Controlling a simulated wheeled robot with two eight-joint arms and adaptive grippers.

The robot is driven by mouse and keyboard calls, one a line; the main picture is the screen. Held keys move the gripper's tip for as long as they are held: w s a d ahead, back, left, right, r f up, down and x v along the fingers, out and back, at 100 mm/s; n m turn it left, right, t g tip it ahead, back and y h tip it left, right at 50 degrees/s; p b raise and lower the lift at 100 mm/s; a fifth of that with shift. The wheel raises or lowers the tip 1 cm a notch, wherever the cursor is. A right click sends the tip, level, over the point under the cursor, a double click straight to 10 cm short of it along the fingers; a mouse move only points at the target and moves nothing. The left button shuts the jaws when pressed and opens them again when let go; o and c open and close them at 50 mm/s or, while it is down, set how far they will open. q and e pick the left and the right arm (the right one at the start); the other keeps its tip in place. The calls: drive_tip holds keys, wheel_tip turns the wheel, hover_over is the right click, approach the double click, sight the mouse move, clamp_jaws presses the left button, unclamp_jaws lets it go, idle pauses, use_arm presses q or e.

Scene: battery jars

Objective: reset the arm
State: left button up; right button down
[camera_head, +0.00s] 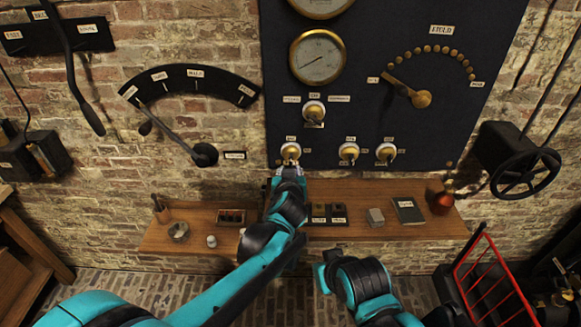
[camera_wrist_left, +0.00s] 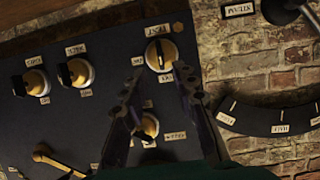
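My left arm reaches up from the bottom of the head view to the dark wall panel (camera_head: 360,110). Its left gripper (camera_head: 289,170) is just below the lower left brass knob (camera_head: 290,151). In the left wrist view the two fingers of the left gripper (camera_wrist_left: 158,82) are spread with nothing between the tips. The brass knob (camera_wrist_left: 159,55) shows just beyond the fingertips, and contact cannot be made out. Another knob (camera_wrist_left: 148,125) shows between the fingers, farther down. My right arm is folded low in the middle of the head view; its gripper cannot be made out.
A wooden shelf (camera_head: 365,230) runs below the panel, bearing a dark book (camera_head: 408,210), a red flask (camera_head: 442,200) and small boxes. A lever (camera_head: 180,140) with an arc scale is left of the panel. A black handwheel (camera_head: 525,175) and red rack (camera_head: 492,280) stand right.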

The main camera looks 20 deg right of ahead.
use_arm(q)
drive_tip(key=shift+v, duration=1.1)
drive_tip(key=s+a+n+g+y, duration=0.15)
drive_tip(key=s+a, duration=0.25)
drive_tip(key=a, duration=0.8)
drive_tip(key=s+a+n+g+y, duration=0.15)
drive_tip(key=s+a, duration=0.25)
drive_tip(key=a, duration=0.8)
drive_tip(key=s+a+f+g, duration=0.1)
drive_tip(key=s+a+f, duration=0.2)
drive_tip(key=s, duration=0.6)
drive_tip(key=s+a+f+g, duration=0.1)
drive_tip(key=s+a+f, duration=0.3)
drive_tip(key=s+a, duration=0.4)
drive_tip(key=shift+s+f+g+y+b, duration=0.3)
drive_tip(key=shift+s+g+b, duration=0.05)
drive_tip(key=shift+s+g, duration=0.05)
